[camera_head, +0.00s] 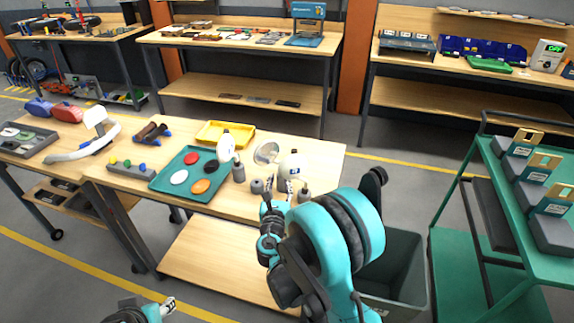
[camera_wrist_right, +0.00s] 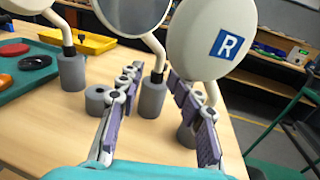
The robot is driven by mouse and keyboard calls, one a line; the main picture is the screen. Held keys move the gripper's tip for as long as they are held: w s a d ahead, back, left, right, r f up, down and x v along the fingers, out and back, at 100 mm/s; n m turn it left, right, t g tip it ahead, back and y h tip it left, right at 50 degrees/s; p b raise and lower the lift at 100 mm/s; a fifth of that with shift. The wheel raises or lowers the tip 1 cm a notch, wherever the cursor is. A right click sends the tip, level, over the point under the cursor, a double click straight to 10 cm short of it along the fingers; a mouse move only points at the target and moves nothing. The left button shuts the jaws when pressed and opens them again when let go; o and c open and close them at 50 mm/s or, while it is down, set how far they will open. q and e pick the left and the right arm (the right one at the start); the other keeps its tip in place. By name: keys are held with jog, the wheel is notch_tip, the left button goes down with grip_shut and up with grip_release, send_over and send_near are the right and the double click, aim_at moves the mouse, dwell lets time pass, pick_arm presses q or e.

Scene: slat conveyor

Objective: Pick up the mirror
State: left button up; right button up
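A round mirror with its reflective face showing (camera_head: 266,152) stands at the right part of the table; in the right wrist view its glass is at the top (camera_wrist_right: 125,12) and its stem rises from a grey cylinder (camera_wrist_right: 152,97). To its right a white-backed mirror labelled R (camera_wrist_right: 212,38) stands close; it also shows in the head view (camera_head: 293,163). Another white mirror (camera_head: 226,147) stands to the left. My right gripper (camera_wrist_right: 154,82) is open and empty, its fingers on either side of the middle stem's line, apparently short of it. My left gripper (camera_head: 166,305) is mostly cut off at the bottom.
An empty grey cylinder (camera_wrist_right: 97,100) stands left of the middle mirror. A teal tray (camera_head: 164,182) with coloured discs and a yellow tray (camera_head: 243,136) lie further left. A green cart (camera_head: 475,235) and a grey bin (camera_head: 405,270) are on the right.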

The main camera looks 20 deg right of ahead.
jog(key=x, duration=0.2)
jog(key=b+x, duration=0.1)
jog(key=x, duration=0.2)
jog(key=b+x, duration=0.1)
jog(key=x, duration=0.2)
jog(key=shift+s+d+f, duration=0.1)
jog(key=shift+f, duration=0.25)
grip_shut()
